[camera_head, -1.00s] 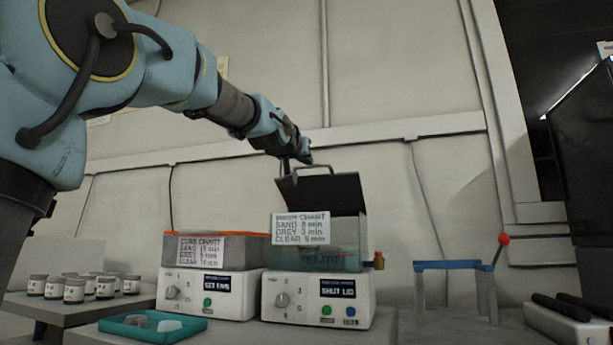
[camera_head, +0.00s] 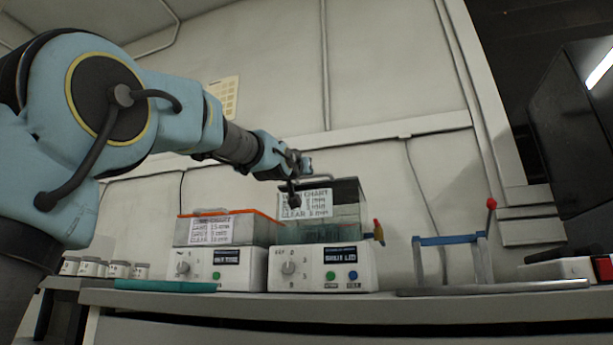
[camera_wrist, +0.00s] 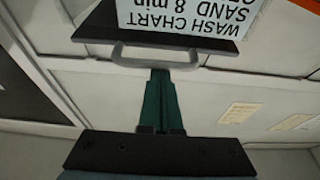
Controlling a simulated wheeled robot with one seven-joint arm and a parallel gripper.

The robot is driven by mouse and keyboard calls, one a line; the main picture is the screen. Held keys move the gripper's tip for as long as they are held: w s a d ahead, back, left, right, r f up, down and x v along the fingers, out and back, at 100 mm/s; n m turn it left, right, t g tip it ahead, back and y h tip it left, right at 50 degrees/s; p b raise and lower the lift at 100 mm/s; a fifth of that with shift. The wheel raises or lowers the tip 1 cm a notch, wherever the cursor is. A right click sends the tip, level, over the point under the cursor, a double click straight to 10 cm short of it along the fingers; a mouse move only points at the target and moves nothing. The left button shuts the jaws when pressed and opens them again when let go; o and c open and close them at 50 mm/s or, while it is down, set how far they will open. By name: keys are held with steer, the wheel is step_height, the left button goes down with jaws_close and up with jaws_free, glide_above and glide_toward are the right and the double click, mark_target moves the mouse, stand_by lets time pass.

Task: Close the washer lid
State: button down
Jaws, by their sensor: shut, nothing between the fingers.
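The washer (camera_head: 322,268) is a white unit with a glassy tank (camera_head: 335,238), a knob and a display that reads "SHUT LID". Its dark lid (camera_head: 346,187) shows as a dark panel above the tank, behind the wash chart; its exact angle is unclear. My gripper (camera_head: 294,202) points down in front of the wash chart (camera_head: 305,206). In the wrist view the gripper's (camera_wrist: 160,74) green fingers are shut and empty, their tips at the lid's grey handle (camera_wrist: 155,58). I cannot tell whether they touch it. The dark lid edge (camera_wrist: 95,28) lies beyond the handle.
An orange-rimmed unit (camera_head: 225,262) stands close on the washer's left. A blue-topped stand (camera_head: 450,240) with a red-knobbed lever is on the right. A teal tray (camera_head: 165,285) and several jars (camera_head: 105,269) are at the left. The bench has free room right of the washer.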

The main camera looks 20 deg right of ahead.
steer(key=shift+f+b, duration=0.9)
steer(key=shift+f, duration=0.65)
steer(key=shift+r, duration=0.1)
step_height(320, 180, up, 5)
steer(key=p, duration=0.4)
steer(key=f+v, duration=0.2)
steer(key=v, duration=0.9)
steer(key=shift+w+d, duration=0.25)
